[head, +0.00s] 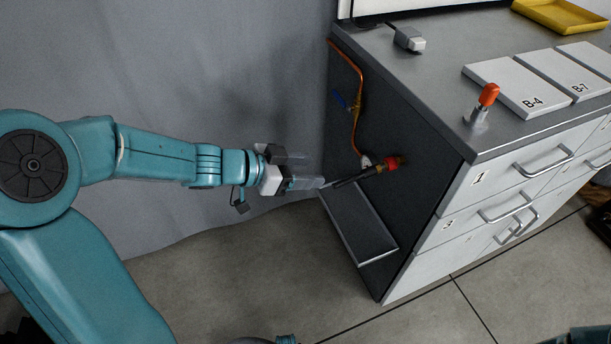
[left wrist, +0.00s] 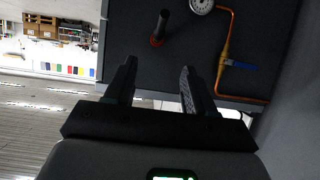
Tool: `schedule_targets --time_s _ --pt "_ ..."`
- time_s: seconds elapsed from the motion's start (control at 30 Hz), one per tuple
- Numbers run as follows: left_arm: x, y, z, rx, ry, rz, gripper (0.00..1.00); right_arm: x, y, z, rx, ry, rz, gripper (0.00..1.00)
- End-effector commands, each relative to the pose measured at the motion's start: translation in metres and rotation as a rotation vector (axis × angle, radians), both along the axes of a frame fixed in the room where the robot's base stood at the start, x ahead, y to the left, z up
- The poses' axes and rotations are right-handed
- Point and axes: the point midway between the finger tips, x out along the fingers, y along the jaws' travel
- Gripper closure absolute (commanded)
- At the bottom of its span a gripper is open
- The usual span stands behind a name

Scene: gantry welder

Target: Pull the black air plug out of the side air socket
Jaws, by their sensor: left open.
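The black air plug (head: 352,180) sticks out sideways from the side air socket (head: 401,160) on the dark side of the cabinet. A red collar (head: 390,165) surrounds the joint between them. My left gripper (head: 314,183) is open, its fingertips close to the plug's free end. In the left wrist view, the plug (left wrist: 161,24) shows beyond the open left gripper (left wrist: 158,68), lined up with the gap between the fingers. The gap looks empty there; I cannot tell whether the fingertips reach around the plug's end. My right gripper is not in view.
A copper pipe (head: 358,90) with a blue valve handle (head: 340,99) and a gauge (left wrist: 201,5) runs beside the socket. A dark tray (head: 358,225) is fixed below the plug. A grey curtain (head: 240,80) hangs behind my left arm. Open floor lies in front.

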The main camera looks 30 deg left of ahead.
Motion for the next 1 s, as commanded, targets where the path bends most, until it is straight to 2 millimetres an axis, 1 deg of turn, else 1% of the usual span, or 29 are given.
schedule_targets --time_s 0.03,0.17,0.3,0.6,0.8,1.0 --pt "0.005 -0.005 -0.006 -0.001 0.001 -0.004 0.45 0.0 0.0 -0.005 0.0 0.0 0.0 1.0" --pt "0.023 -0.02 -0.019 -0.002 0.001 -0.007 0.45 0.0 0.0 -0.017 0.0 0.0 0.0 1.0" --pt "0.046 -0.039 -0.033 -0.001 0.001 -0.006 0.45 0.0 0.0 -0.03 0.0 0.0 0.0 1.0" --pt "0.089 -0.076 -0.058 -0.002 0.001 -0.005 0.45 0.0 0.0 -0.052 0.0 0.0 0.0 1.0" --pt "0.106 -0.088 -0.066 -0.002 0.001 -0.002 0.45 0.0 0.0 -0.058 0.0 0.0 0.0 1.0" --pt "0.11 -0.091 -0.067 -0.001 0.002 -0.001 0.45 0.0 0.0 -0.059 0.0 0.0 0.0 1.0"
